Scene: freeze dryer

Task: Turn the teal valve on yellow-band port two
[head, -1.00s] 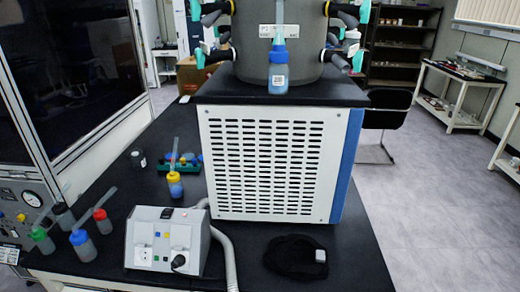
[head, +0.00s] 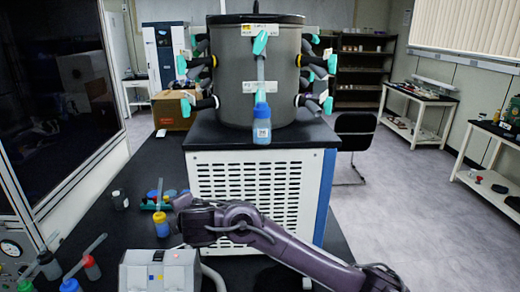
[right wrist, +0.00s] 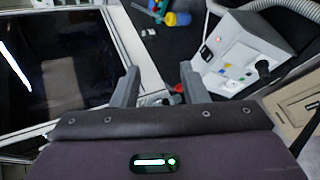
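The grey drum of the freeze dryer (head: 240,80) stands on a white cabinet, ringed by ports with teal valves. On its left side, an upper teal valve (head: 182,65) sits on a black port with what looks like a yellow band (head: 214,61). A lower left teal valve (head: 185,107) has a pale band. Right-side teal valves (head: 332,64) mirror these. I cannot read which port is two. My right arm crosses in front of the cabinet, well below the valves. My right gripper (right wrist: 158,86) is open and empty in the right wrist view. My left gripper is out of view.
A bottle (head: 262,128) hangs from the front port. A grey control box (head: 160,272), a yellow-capped bottle (head: 162,226) and other capped bottles (head: 91,268) occupy the black bench. A dark glass-fronted cabinet (head: 55,90) stands left.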

